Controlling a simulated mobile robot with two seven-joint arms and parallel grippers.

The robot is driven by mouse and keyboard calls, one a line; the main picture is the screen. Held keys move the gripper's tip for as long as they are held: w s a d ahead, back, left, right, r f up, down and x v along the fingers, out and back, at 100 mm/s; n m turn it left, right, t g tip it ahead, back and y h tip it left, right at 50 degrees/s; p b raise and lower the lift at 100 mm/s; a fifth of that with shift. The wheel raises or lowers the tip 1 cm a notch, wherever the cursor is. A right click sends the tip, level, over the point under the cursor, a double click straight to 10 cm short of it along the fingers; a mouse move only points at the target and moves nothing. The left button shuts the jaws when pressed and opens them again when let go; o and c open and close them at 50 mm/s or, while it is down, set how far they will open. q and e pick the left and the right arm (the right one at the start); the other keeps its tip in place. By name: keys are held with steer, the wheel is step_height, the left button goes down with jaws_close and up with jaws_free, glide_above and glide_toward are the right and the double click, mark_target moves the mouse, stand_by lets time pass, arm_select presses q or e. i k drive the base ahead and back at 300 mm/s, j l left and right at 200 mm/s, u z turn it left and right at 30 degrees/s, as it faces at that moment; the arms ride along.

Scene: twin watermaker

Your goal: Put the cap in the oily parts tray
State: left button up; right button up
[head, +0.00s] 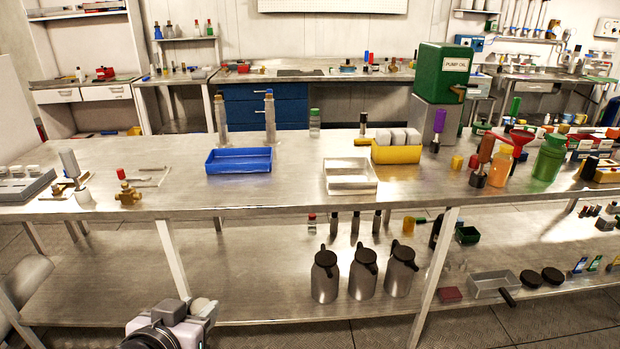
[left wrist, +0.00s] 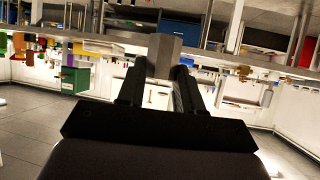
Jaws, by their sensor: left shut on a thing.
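My left gripper (left wrist: 160,72) is shut on a grey faceted piece (left wrist: 164,54), which I take to be the cap. The piece sits between the fingertips in the left wrist view, where the scene appears upside down. In the head view, my left gripper (head: 190,318) is low at the bottom edge, in front of the bench. A blue tray (head: 238,168) and a pale metal tray (head: 350,190) stand on the bench top, both apart from the gripper. No label shows which one is the oily parts tray. My right gripper is out of view.
A yellow bin (head: 398,153) with pale blocks stands right of the metal tray. Several metal jugs (head: 363,272) stand on the lower shelf. The bench front edge (head: 270,212) lies between my gripper and the trays. Orange (head: 499,167) and green (head: 549,158) containers stand at the right.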

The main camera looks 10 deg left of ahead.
mark_target(349, 180)
steer(key=i+z, duration=0.2)
steer(key=i, duration=0.7)
